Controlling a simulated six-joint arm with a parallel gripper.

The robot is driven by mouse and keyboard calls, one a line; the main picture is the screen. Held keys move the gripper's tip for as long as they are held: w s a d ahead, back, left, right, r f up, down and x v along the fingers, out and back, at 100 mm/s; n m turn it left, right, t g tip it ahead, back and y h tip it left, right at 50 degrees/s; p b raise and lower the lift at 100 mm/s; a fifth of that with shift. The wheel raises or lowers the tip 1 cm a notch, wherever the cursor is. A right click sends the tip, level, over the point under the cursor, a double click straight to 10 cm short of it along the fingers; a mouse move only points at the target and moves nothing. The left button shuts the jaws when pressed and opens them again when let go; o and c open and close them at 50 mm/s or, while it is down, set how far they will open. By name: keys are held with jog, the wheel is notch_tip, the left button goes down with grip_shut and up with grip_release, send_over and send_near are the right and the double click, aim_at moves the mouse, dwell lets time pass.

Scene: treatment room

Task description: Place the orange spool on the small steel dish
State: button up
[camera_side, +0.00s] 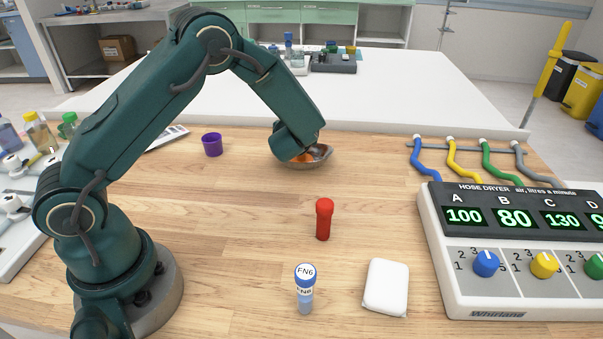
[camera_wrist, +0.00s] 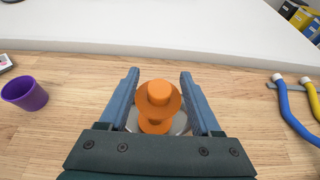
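The orange spool (camera_wrist: 158,105) stands upright between the two fingers of my gripper (camera_wrist: 159,76) in the wrist view. A narrow gap shows on each side of it, so the fingers look open around it. The small steel dish (camera_wrist: 181,124) shows behind and below the spool, partly hidden by the spool and fingers. In the side view the dish (camera_side: 325,154) sits near the far edge of the wooden table, and a bit of the orange spool (camera_side: 304,157) shows over it. My wrist hides the fingers there. Whether the spool touches the dish is unclear.
A purple cup (camera_side: 212,145) stands left of the dish. A red-capped tube (camera_side: 324,219), a blue-capped vial (camera_side: 305,289) and a white pad (camera_side: 386,287) are nearer the front. A hose dryer unit (camera_side: 520,250) with coloured hoses (camera_side: 452,160) stands at right.

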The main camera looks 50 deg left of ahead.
jog(key=shift+r, duration=0.65)
jog(key=v, duration=1.2)
jog(key=s+a+n+g+h, duration=0.2)
jog(key=s+n+g, duration=0.4)
jog(key=s+n, duration=0.75)
jog(key=s+d+r+n+t+h, duration=0.1)
jog(key=s+d+n+h, duration=0.1)
jog(key=n, duration=0.5)
jog(key=s+d+r+n+h, duration=0.2)
jog(key=d+n+h, duration=0.3)
jog(key=d+n, duration=0.1)
jog(key=shift+s+d+n+t, duration=0.35)
jog(key=shift+d+t, duration=0.05)
jog(key=shift+d, duration=0.25)
